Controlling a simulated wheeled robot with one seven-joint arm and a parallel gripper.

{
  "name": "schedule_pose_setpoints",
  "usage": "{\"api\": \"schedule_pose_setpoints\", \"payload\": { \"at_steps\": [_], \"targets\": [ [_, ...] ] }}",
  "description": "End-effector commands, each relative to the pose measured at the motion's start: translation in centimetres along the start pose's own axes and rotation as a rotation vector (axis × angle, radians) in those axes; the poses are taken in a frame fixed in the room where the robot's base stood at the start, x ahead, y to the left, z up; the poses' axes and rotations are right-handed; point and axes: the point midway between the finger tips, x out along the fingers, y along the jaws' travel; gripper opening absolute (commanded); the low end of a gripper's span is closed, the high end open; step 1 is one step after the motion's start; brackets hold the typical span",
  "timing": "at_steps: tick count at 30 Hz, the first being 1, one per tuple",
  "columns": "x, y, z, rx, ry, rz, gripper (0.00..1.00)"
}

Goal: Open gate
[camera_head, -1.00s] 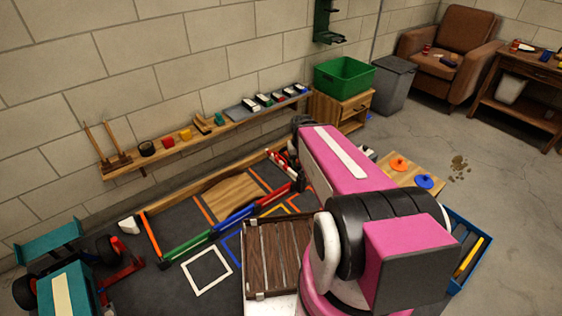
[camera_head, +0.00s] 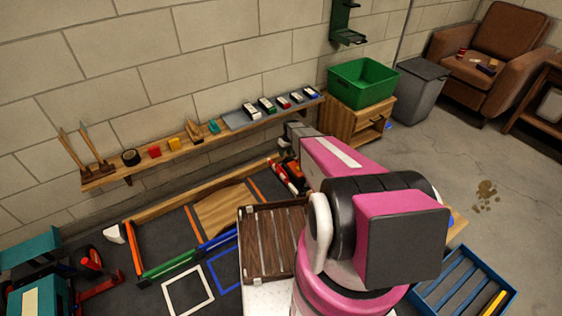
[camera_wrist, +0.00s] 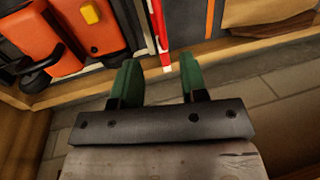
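A red-and-white bar (camera_head: 279,174), which looks like the gate, lies at the right end of the walled track (camera_head: 180,207) in the head view. In the wrist view the bar (camera_wrist: 162,40) runs from the top edge down to just beyond my fingertips, upright in the picture. My gripper (camera_wrist: 158,72) has two green fingers spread apart, with a gap and nothing held between them. In the head view my arm hides part of that area and the fingers.
An orange thing with a yellow button (camera_wrist: 90,14) stands left of the bar. A wooden wall edge (camera_wrist: 270,42) runs close by. A shelf (camera_head: 170,158) with several items is above the track. A brown slatted crate (camera_head: 272,240) and blue crate (camera_head: 460,290) are near me.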

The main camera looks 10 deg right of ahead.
Motion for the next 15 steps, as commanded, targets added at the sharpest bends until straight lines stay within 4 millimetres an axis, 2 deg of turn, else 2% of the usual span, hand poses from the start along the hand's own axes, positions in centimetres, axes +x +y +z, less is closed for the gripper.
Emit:
{"api": "schedule_pose_setpoints", "payload": {
  "at_steps": [8, 15],
  "targets": [
    [1.6, 0.2, -0.3, -0.005, 0.0, -0.003, 0.4],
    [5.2, 0.2, -0.3, -0.005, -0.001, -0.004, 0.4]
  ]
}}
